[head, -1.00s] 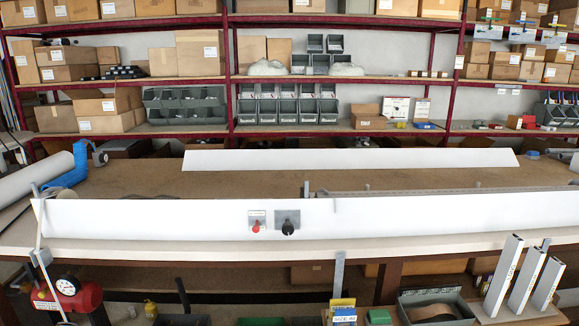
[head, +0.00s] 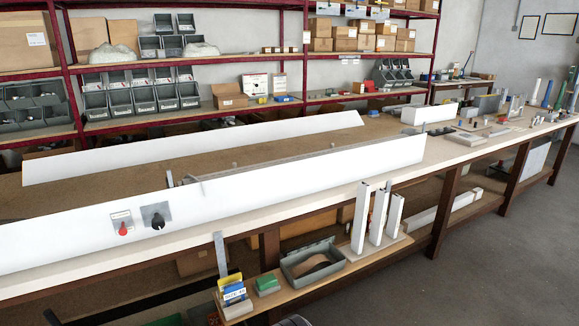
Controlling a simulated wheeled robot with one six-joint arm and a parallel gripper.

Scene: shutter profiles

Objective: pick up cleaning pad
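A small green pad-like block (head: 267,284) lies on the low wooden shelf (head: 330,272) in front of the bench. It may be the cleaning pad, but it is too small to tell for sure. A blue and yellow stack with a white label (head: 232,290) sits just left of it. A grey open bin (head: 312,262) with a brown curved thing in it stands to its right. My gripper is not in view.
Upright white profiles (head: 377,217) stand on the low shelf's right part. The long workbench (head: 470,147) carries a white machine panel (head: 250,205) with a red knob and a black knob. Grey floor (head: 500,270) is clear at right.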

